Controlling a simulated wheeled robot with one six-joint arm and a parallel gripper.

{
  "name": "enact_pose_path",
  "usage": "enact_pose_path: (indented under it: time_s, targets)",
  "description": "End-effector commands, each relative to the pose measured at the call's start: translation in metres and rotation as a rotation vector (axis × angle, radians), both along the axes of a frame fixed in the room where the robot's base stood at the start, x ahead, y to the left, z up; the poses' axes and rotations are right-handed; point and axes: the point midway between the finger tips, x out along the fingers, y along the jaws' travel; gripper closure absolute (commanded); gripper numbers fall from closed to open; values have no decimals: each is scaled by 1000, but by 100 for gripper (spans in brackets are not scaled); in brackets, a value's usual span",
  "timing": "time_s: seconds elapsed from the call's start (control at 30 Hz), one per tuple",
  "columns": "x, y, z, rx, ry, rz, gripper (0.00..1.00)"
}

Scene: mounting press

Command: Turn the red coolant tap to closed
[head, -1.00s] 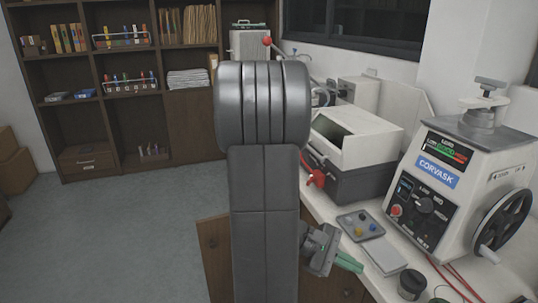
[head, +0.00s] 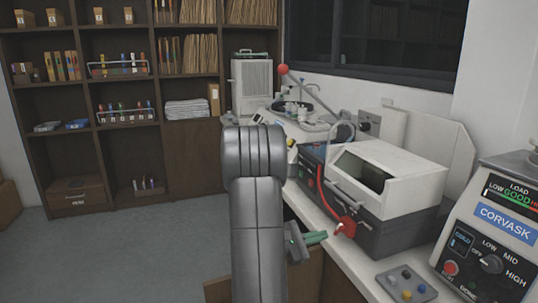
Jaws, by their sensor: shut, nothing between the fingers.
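The red coolant tap (head: 346,227) sits low on the front of the white-and-grey machine (head: 372,195), at the bench edge, with a red hose (head: 320,188) above it. How far the tap is turned is too small to tell. My gripper (head: 322,237) shows only in part, its green fingers pointing right from behind my arm. It is shut and empty, just left of and slightly below the tap in the picture. A small gap shows between them; their difference in depth is unclear. My arm hides the rest of the gripper.
A grey tray (head: 384,279) with several coloured pieces lies on the bench in front of the machine. The Corvask press (head: 492,240) stands at the right. A red-knobbed lever (head: 282,70) rises behind. The floor (head: 130,255) at left is clear.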

Motion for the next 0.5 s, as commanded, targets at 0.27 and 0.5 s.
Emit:
enact_pose_path:
  time_s: [0.27, 0.5]
  targets:
    - [10, -32, 2, 0, 1, -4, 100]
    - [19, -55, -2, 1, -2, -3, 100]
